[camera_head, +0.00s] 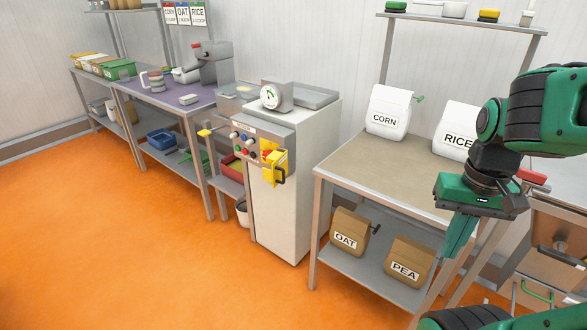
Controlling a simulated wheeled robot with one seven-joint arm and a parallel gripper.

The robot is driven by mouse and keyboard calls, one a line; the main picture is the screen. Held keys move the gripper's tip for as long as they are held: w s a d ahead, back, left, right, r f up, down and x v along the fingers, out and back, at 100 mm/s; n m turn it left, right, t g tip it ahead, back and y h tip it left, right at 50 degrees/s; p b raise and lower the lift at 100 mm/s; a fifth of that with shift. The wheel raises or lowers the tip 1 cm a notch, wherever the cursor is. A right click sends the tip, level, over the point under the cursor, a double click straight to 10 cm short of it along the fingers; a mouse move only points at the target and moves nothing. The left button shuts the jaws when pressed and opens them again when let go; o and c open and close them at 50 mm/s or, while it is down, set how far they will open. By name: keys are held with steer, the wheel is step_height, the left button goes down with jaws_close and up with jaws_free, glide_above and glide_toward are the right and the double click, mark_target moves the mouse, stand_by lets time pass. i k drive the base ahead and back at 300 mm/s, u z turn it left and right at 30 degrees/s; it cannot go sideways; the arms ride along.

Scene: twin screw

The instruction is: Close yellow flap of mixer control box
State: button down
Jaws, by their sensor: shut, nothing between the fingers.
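The mixer control box (258,136) is a grey panel with coloured buttons and knobs, on the upper front of a pale cabinet. The yellow flap (280,160) is at the panel's right end and stands out from its face, so it looks open; its exact angle is too small to tell. A black-and-yellow part shows just below it. My gripper (453,257) is at the right of the view, green, pointing down, with its fingers together and empty. It is well to the right of the flap, in front of the steel table, and touches neither.
The steel table (385,178) right of the cabinet holds CORN (388,110) and RICE (455,130) bags; OAT (349,233) and PEA (407,262) bags lie below. The orange floor (180,270) in front is clear.

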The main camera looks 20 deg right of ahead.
mark_target(278, 159)
steer(key=i, duration=0.9)
